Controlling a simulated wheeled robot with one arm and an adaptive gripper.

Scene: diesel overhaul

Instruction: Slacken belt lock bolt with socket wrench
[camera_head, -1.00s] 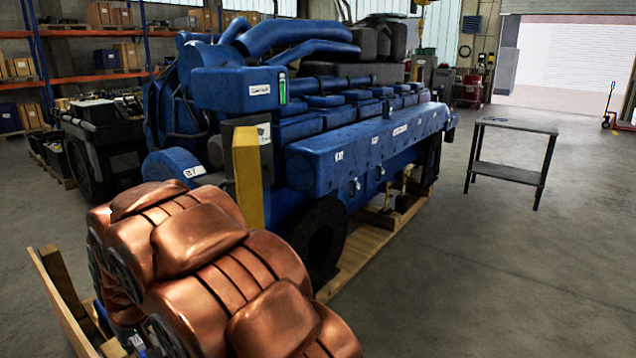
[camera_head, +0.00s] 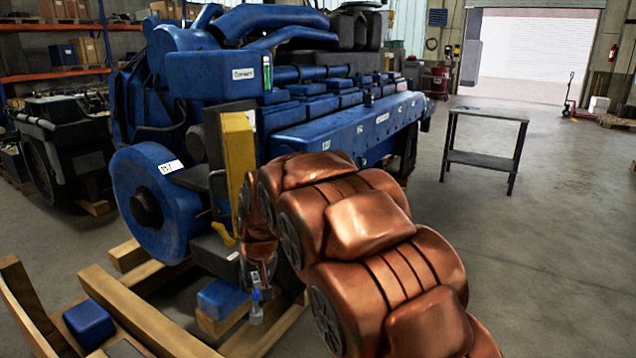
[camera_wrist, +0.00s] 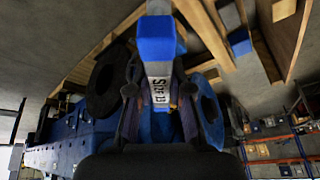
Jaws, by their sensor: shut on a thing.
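The blue diesel engine (camera_head: 340,128) stands on a timber cradle, with a large blue front wheel (camera_head: 150,205) and a yellow upright piece (camera_head: 237,165) at its near end. My gripper (camera_wrist: 158,95) is shut on a blue tool with a pale lettered band (camera_wrist: 156,42), apparently the socket wrench. In the head view my gripper (camera_head: 262,280) is low in front of the engine's near end, with a small pale tip (camera_head: 256,314) below it. I cannot see contact with the engine. The belt lock bolt cannot be made out.
Timber beams (camera_head: 145,310) of the cradle and a blue block (camera_head: 89,324) lie low in front. A dark metal table (camera_head: 485,160) stands at right on open floor. A dark machine (camera_head: 65,140) stands at left, with shelving behind.

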